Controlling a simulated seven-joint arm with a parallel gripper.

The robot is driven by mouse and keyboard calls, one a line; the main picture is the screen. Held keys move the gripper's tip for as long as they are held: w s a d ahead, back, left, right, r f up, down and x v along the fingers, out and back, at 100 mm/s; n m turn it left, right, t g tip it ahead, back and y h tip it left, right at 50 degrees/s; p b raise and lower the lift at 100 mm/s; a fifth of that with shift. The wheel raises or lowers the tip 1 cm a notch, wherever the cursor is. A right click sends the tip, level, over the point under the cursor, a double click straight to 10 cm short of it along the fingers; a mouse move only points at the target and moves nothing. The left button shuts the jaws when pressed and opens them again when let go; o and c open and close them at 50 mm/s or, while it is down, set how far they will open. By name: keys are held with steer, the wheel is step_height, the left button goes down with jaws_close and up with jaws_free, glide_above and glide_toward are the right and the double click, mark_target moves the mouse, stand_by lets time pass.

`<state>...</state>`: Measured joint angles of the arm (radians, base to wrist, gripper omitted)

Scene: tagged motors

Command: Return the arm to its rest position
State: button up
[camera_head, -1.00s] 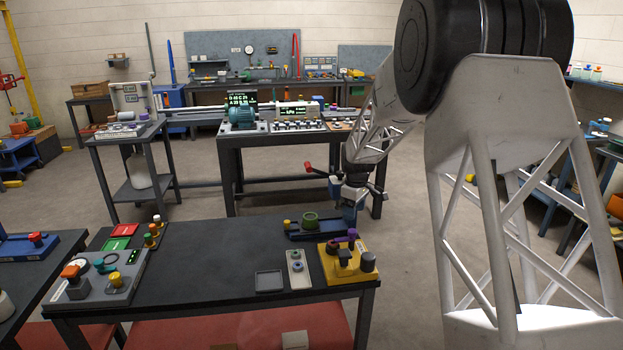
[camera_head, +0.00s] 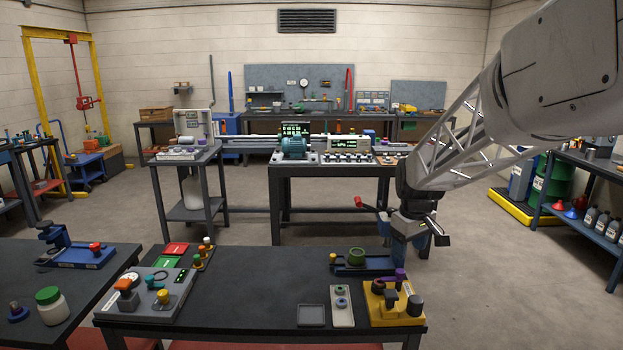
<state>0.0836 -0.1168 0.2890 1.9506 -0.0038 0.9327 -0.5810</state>
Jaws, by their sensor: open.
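My gripper (camera_head: 406,250) hangs from my arm at the right, pointing down. It is open, and nothing shows between its fingers. It is above or behind the right end of the near table (camera_head: 240,320); the exact depth is hard to tell. A blue fixture with a green ring (camera_head: 356,256) is just left of it on the table. A yellow block with knobs (camera_head: 392,302) stands below it at the table's right corner. My arm runs from the upper right down to the gripper. A teal motor (camera_head: 293,147) stands on the bench (camera_head: 330,171) further back.
A grey control box (camera_head: 160,293) stands on the near table's left part, with red and green plates behind it. The middle of that table is bare. A left table holds a jar (camera_head: 52,306). A shelf with bottles (camera_head: 590,217) stands at right. Open floor lies between benches.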

steer(key=s+a+r+m, duration=0.1)
steer(key=s+a+m, duration=0.1)
steer(key=s, duration=1.5)
steer(key=s+a+m+t, duration=0.1)
steer(key=s+a+m, duration=0.2)
steer(key=s, duration=1.4)
steer(key=shift+r+m+t, duration=0.3)
steer(key=shift+r+m, duration=0.05)
steer(key=shift+m, duration=0.15)
